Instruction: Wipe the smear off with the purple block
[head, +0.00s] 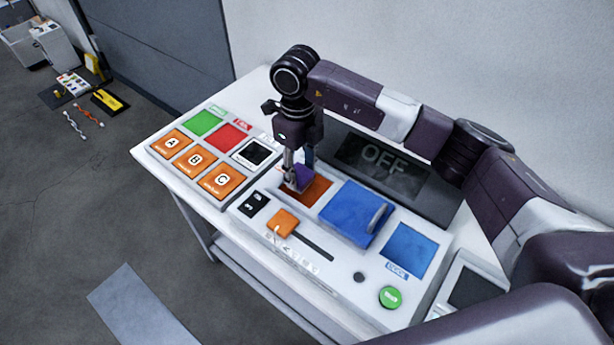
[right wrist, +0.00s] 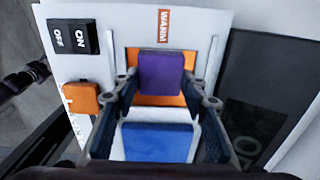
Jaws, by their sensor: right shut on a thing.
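My right gripper (head: 298,178) is shut on the purple block (head: 302,177), over the orange square (head: 318,190) on the white console. In the right wrist view the purple block (right wrist: 161,72) sits between the two fingertips, in front of the orange square (right wrist: 170,100) with a WARM label (right wrist: 163,26). The block hides much of that square. I cannot tell whether the block touches the surface. I cannot make out a smear in either view.
A blue panel with a handle (head: 350,214) and a blue COOL square (head: 409,251) lie right of the orange square. An orange slider knob (head: 284,222) and a black ON/OFF switch (head: 253,204) sit in front. A dark screen reading OFF (head: 382,160) stands behind.

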